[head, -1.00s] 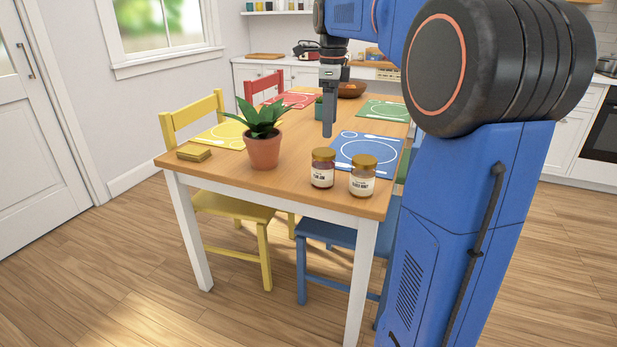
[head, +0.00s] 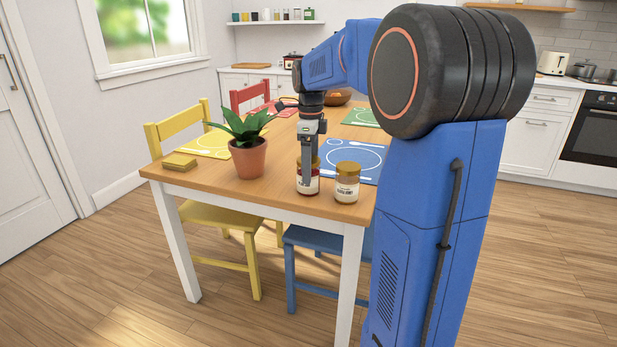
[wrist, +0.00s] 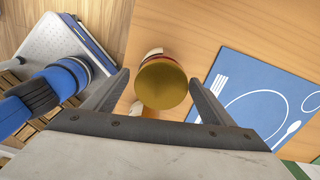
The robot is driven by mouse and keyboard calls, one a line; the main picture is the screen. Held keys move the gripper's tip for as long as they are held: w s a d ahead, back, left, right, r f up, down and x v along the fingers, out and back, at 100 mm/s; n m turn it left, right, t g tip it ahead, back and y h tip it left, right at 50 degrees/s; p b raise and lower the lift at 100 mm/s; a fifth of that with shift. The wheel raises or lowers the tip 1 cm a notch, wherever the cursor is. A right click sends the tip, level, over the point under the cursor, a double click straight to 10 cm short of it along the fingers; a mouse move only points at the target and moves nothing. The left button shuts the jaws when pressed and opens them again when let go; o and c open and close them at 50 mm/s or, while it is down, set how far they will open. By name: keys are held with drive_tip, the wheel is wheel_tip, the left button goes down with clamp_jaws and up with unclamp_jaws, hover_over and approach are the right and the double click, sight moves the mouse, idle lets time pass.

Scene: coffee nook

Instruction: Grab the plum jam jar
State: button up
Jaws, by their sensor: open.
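The plum jam jar (head: 316,184), with a gold lid and dark contents, stands upright near the table's front edge. My gripper (head: 307,170) is pointing down at it in the head view, with a finger in front of the jar and hiding part of its label. In the wrist view the jar's gold lid (wrist: 162,84) lies between the two spread fingers of my gripper (wrist: 160,78), with a gap on each side. A second gold-lidded jar (head: 346,185) with pale contents stands just to the right in the head view.
The wooden table (head: 235,190) holds a potted plant (head: 247,155) left of the jars and a blue placemat (head: 360,160) behind them. Yellow napkins (head: 179,162) lie at the left corner. A blue chair (head: 300,240) is below the front edge.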

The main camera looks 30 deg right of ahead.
drive_tip(key=shift+w+a+f, duration=0.1)
drive_tip(key=shift+w+f, duration=0.05)
drive_tip(key=shift+f, duration=2.55)
drive_tip(key=c, duration=1.5)
